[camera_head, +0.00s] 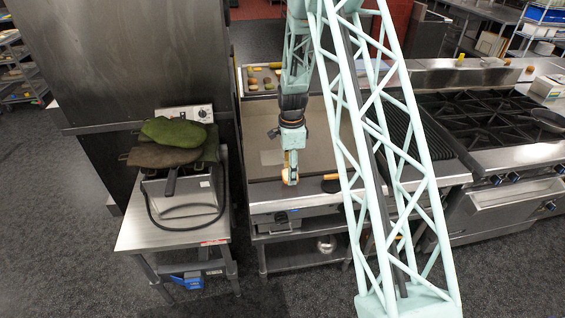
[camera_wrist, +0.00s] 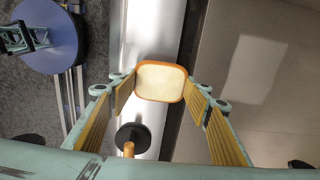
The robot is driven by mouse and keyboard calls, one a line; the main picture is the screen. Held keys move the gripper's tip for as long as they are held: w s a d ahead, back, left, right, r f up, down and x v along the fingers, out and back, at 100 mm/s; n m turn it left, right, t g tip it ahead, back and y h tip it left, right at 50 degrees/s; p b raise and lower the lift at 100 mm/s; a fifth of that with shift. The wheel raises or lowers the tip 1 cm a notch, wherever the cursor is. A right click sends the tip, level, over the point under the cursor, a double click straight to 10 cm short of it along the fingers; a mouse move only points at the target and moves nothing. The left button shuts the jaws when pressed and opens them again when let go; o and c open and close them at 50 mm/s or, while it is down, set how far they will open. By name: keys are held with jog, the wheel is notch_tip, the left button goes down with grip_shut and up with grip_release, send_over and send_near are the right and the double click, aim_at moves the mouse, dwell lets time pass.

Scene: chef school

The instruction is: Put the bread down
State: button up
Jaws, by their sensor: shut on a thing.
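A slice of bread (camera_wrist: 161,82) with an orange-brown crust is between the two fingers of my gripper (camera_head: 290,178) in the wrist view. The gripper is shut on it. In the head view the gripper hangs near the front edge of the flat griddle (camera_head: 308,135), and the bread is too small there to make out well. In the wrist view the bread appears over the bright metal front edge, left of the griddle surface (camera_wrist: 285,125). The bread's height above the surface is hard to judge.
A black round tool with a wooden handle (camera_wrist: 133,137) lies at the griddle's front. A pale rectangular patch (camera_wrist: 258,68) shows on the griddle. A fryer with green and brown mitts (camera_head: 172,132) stands left. A tray with food (camera_head: 262,78) is behind. Burners (camera_head: 485,120) are right.

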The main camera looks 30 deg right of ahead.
jog(key=p, duration=0.2)
send_over(282, 161)
jog(key=shift+s+f, duration=0.2)
jog(key=shift+f, duration=0.55)
jog(key=shift+f, duration=0.1)
jog(key=shift+f+p, duration=0.55)
jog(key=shift+f, duration=1.1)
jog(key=shift+f, duration=0.2)
jog(key=o, duration=0.7)
jog(key=shift+r, duration=0.2)
notch_tip(282, 161, up, 12)
jog(key=b, duration=0.1)
jog(key=shift+b, duration=0.3)
